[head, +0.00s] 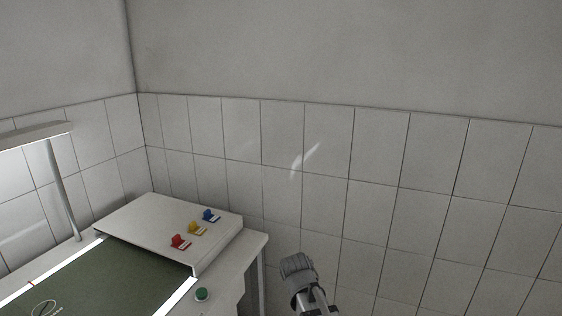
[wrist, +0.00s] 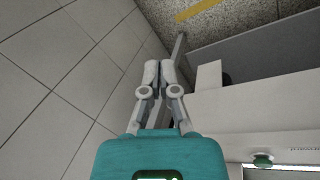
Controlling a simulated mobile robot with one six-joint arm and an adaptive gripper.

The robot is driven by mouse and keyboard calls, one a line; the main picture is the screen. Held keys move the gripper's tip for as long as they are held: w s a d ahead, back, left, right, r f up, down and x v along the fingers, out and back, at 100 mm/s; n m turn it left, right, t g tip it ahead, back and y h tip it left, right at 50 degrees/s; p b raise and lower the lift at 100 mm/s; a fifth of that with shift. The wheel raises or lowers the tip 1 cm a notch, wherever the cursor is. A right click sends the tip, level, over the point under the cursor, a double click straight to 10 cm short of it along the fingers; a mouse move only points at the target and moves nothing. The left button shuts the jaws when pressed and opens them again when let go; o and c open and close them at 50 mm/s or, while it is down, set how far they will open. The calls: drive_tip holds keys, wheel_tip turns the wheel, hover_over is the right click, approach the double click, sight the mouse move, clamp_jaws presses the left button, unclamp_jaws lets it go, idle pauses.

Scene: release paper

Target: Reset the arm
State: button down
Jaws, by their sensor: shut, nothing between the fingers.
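My gripper (wrist: 159,72) shows in the wrist view with its two grey fingers together and nothing between them. It hangs in free space beside the white tiled wall, off the side of the white workbench. In the head view only a grey part of my arm shows at the bottom, right of the bench; the fingers cannot be made out there.
The white bench (head: 254,240) carries a dark green surface (head: 95,285), a raised white panel with red (head: 180,241), yellow (head: 196,228) and blue (head: 210,215) switches, and a green button (head: 202,294). A lamp (head: 62,185) stands left. The tiled wall (head: 385,185) is behind.

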drive_tip(key=s+d+m+g+y, duration=0.2)
drive_tip(key=s+d+m, duration=0.5)
drive_tip(key=s+d, duration=0.1)
drive_tip(key=shift+s+d+f, duration=0.3)
drive_tip(key=shift+s+d, duration=0.1)
drive_tip(key=shift+d, duration=0.45)
drive_tip(key=shift+a, duration=0.1)
